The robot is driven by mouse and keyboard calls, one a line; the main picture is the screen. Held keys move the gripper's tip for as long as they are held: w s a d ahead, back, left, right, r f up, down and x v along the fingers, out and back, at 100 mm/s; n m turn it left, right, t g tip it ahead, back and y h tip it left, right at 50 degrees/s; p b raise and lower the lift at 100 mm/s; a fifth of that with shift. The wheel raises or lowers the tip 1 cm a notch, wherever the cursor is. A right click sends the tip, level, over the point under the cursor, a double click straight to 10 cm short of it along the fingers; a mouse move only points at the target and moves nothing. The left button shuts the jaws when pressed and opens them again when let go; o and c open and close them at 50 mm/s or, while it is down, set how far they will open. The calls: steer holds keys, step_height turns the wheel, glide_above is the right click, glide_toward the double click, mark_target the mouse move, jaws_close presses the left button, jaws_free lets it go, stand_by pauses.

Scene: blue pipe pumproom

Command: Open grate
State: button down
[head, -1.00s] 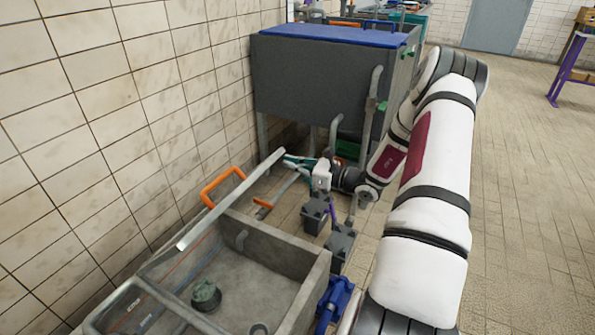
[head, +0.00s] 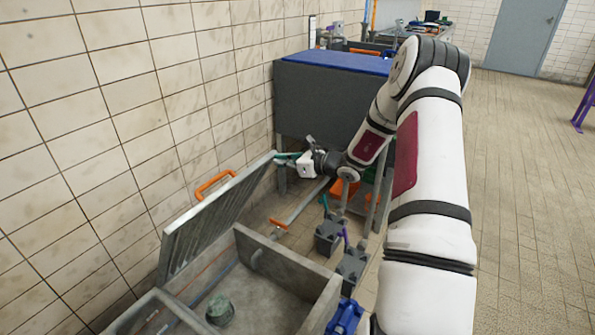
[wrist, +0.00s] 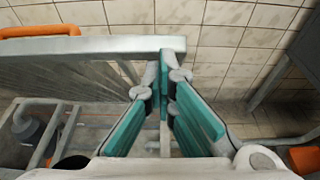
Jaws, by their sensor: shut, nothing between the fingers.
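The grate (head: 215,218) is a grey slatted panel with an orange handle (head: 215,184) on its wall side. It stands tilted up steeply over the far part of a concrete basin (head: 325,300), leaning toward the tiled wall. My gripper (head: 282,156) is at the grate's upper right corner. In the wrist view the teal fingers of my gripper (wrist: 163,75) meet at their tips beside the end of the grate's edge bar (wrist: 100,47). The fingers are shut with nothing between them. The tips look close to or touching the bar end; I cannot tell which.
A grey tank with a blue lid (head: 335,62) stands beyond my gripper. Grey pump blocks (head: 330,236) and pipes stand right of the basin. A dark green round fitting (head: 220,308) sits inside the basin.

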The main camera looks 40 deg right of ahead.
steer(key=w+a+r, duration=0.1)
steer(key=w+r, duration=0.1)
steer(key=w, duration=0.3)
steer(key=w+a+r+g+p, duration=0.1)
steer(key=w+a+r, duration=0.1)
steer(key=w+r, duration=0.1)
steer(key=shift+w+a+r, duration=0.3)
steer(key=shift+w+r, duration=0.05)
steer(key=shift+w, duration=0.55)
